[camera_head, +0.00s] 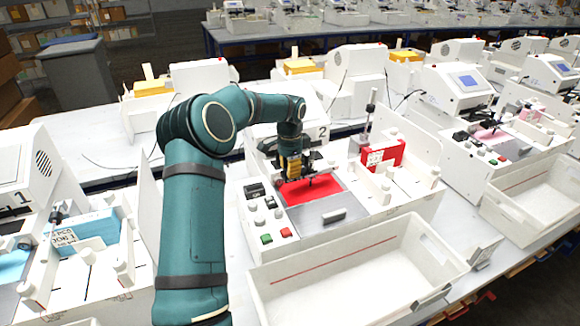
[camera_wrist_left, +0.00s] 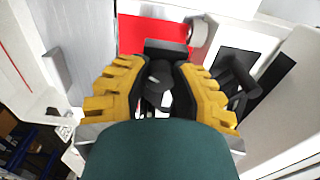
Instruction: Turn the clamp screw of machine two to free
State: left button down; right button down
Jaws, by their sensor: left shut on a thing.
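Machine two (camera_head: 339,223) is the white plotter marked "2" in the middle of the head view, with a red sheet (camera_head: 325,187) on its bed. My left gripper (camera_head: 295,178) reaches down over the back left part of this bed. In the left wrist view my left gripper (camera_wrist_left: 160,88) has its yellow-padded fingers shut on a small dark knob, the clamp screw (camera_wrist_left: 158,72). The fingers cover the knob's sides, and its turn position cannot be made out. In the head view the gripper hides the screw. My right gripper is in neither view.
A white bin (camera_head: 262,290) stands in front of machine two. Green and red buttons (camera_head: 267,238) and knobs sit on its left front panel. A red pack (camera_head: 395,153) stands at its right. Machine one (camera_head: 22,165) is at the left, with another plotter (camera_head: 470,150) at the right.

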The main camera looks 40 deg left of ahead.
pick_arm(q)
jog(key=n, duration=0.3)
jog(key=shift+n+p, duration=0.4)
jog(key=n, duration=0.3)
jog(key=shift+n+p, duration=0.3)
jog(key=n, duration=0.4)
jog(key=shift+n+p, duration=0.3)
jog(key=shift+p, duration=0.1)
jog(key=shift+n+p, duration=0.3)
jog(key=shift+n, duration=1.4)
jog(key=c, duration=0.7)
grip_release()
jog(key=shift+r, duration=0.1)
